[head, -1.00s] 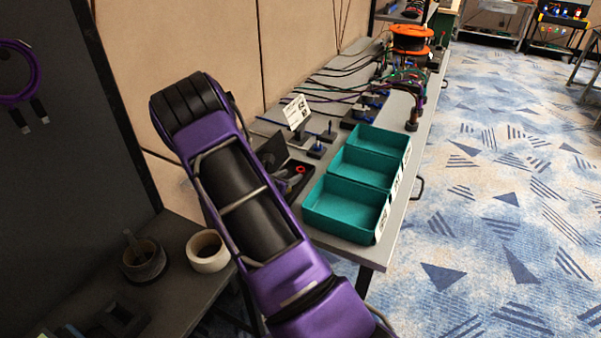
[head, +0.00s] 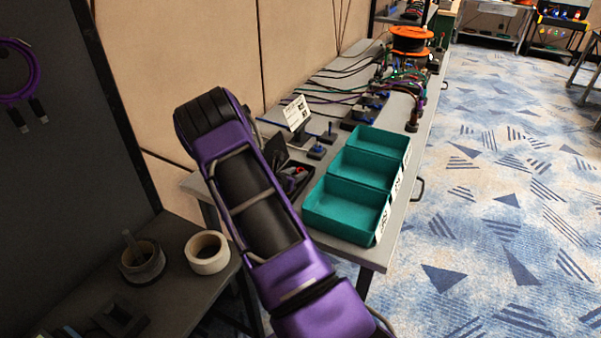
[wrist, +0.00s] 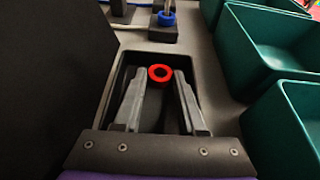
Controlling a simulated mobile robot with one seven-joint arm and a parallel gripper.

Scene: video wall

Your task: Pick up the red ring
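Teal bins (head: 344,208) stand right of the tray, close to my right finger. A dark upright panel (wrist: 50,65) is on the left in the wrist view. A blue ring (wrist: 166,19) on a dark block is beyond the tray.

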